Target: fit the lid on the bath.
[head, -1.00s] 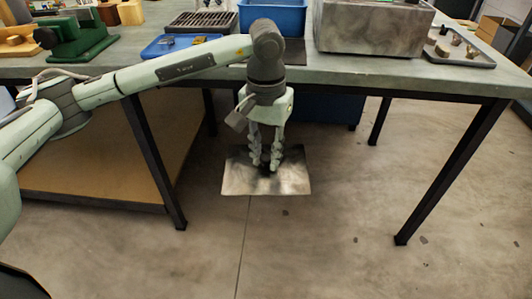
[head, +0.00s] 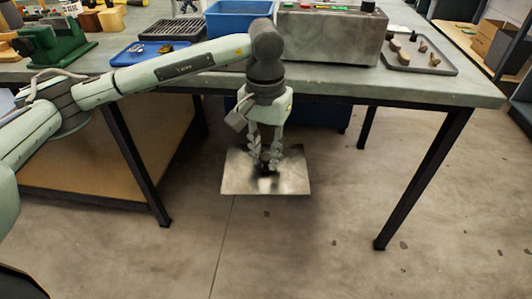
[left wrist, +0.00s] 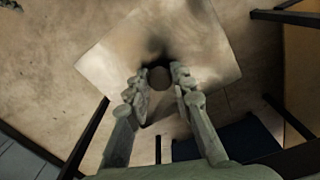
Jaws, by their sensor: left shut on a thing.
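The lid (head: 292,181) is a thin, square grey metal plate with a dark patch around its middle. My left gripper (head: 264,165) points down and is shut on the lid's small round knob (left wrist: 160,78). It holds the lid roughly level in the air, in front of the bench and below its top. The lid fills the upper middle of the left wrist view (left wrist: 205,42). A grey metal box (head: 330,40) with coloured buttons on the back of the bench looks like the bath. My right gripper is not in view.
The bench (head: 420,92) has its front edge and a dark leg (head: 425,180) near the lid. A blue bin (head: 240,20) stands left of the box, a grey tray with small parts (head: 432,68) right. A green vise (head: 55,42) sits at left. The floor in front is clear.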

